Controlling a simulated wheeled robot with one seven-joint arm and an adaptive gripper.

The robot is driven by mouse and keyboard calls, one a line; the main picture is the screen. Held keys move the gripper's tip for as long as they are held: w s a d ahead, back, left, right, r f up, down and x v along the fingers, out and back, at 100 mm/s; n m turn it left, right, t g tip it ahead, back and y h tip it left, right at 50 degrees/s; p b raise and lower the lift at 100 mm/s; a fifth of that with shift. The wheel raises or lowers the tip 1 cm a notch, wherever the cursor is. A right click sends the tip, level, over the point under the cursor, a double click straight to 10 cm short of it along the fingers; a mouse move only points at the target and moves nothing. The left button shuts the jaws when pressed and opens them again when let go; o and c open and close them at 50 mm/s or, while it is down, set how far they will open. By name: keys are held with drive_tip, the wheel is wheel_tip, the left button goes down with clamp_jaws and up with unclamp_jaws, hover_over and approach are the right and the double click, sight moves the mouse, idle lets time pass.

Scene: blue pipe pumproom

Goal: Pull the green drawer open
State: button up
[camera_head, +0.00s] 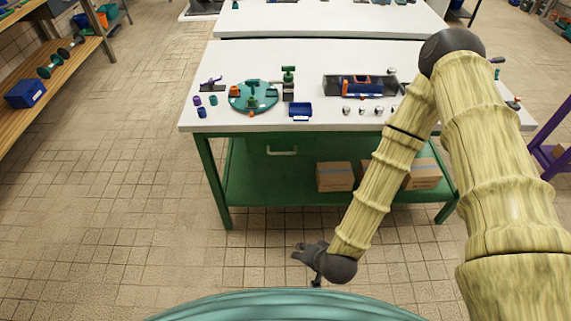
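The green drawer (260,144) is under the white top of the near workbench, left of its middle. Its front looks flush with the bench frame, so it appears shut. A pale bar handle (282,153) runs across the drawer front. My gripper (296,252) is low in front of the bench, below the drawer and nearer to me, pointing left. It is clear of the handle and holds nothing that I can see. The dark fingers are too small to tell whether they are open or shut.
The workbench (320,60) carries a round teal fixture (262,104), a blue bin (300,109) and a dark tray (333,81). Cardboard boxes (334,177) stand on its green lower shelf. Wooden shelving (60,77) is at the left. The tiled floor left of the bench is clear.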

drive_tip(key=w+a+f+m+t+b, duration=0.1)
drive_tip(key=w+a+m+t+b, duration=0.1)
drive_tip(key=w+a+b, duration=0.3)
drive_tip(key=m+t+h+b, duration=0.3)
drive_tip(key=m+t+b, duration=0.5)
drive_tip(key=m+b, duration=0.4)
approach(287, 153)
drive_tip(key=n+b, duration=0.1)
drive_tip(key=b+x, duration=0.1)
drive_tip(key=x, duration=0.9)
drive_tip(key=shift+w+f, duration=0.2)
drive_tip(key=shift+f, duration=0.05)
drive_tip(key=shift+c, duration=0.5)
clamp_jaws()
